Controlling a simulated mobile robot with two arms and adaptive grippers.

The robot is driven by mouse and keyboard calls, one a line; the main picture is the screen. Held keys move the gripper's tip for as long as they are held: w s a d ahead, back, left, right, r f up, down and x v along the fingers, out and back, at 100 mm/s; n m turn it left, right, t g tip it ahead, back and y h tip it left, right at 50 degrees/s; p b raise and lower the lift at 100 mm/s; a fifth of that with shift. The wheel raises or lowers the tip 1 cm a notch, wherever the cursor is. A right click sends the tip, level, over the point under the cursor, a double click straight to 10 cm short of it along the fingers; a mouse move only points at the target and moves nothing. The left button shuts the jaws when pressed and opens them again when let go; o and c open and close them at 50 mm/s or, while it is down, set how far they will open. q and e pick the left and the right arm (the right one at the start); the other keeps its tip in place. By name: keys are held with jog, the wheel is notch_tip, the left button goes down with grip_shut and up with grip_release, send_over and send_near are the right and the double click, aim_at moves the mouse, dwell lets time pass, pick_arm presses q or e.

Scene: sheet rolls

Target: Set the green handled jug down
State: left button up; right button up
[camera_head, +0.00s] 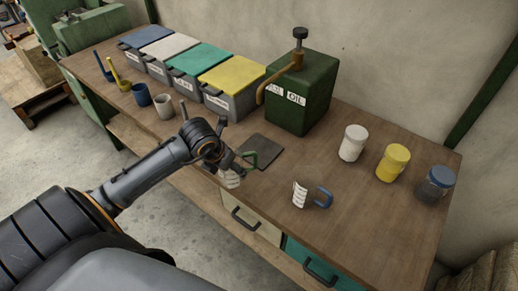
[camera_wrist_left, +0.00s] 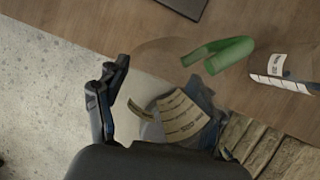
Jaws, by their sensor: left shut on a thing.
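The green handled jug is clear, with a white measuring scale (camera_head: 230,178) and a green handle (camera_head: 249,159). It is at the front edge of the bench, in my left gripper (camera_head: 226,162). My left gripper is shut on the jug. One finger shows partly through or behind the clear wall. I cannot tell whether the jug's base touches the bench. My right gripper is not in view.
A dark square mat (camera_head: 262,150) lies just behind the jug. A blue handled jug (camera_head: 307,192) stands to the right. Three lidded jars, the yellow one (camera_head: 393,163) in the middle, stand at the right. Lidded bins and cups stand left.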

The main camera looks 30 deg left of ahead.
pick_arm(q)
jog(key=shift+s+a+n+y, duration=0.25)
jog(key=shift+a+n+y, duration=0.15)
jog(key=shift+a+n, duration=0.75)
jog(key=shift+w+a, duration=0.1)
jog(key=shift+a, duration=0.15)
jog(key=shift+n, duration=0.25)
jog(key=w+p, duration=0.1)
jog(key=w, duration=0.4)
jog(key=w+d+p, duration=0.1)
jog(key=w+p, duration=0.1)
jog(key=w, duration=0.4)
jog(key=w+p, duration=0.1)
jog(key=w, duration=0.5)
jog(key=shift+w+d, duration=0.15)
jog(key=shift+w+p, duration=0.2)
jog(key=shift+p, duration=0.15)
notch_tip(320, 180, down, 3)
jog(key=shift+r+p, duration=0.15)
jog(key=shift+p, duration=0.35)
jog(key=shift+f, duration=0.4)
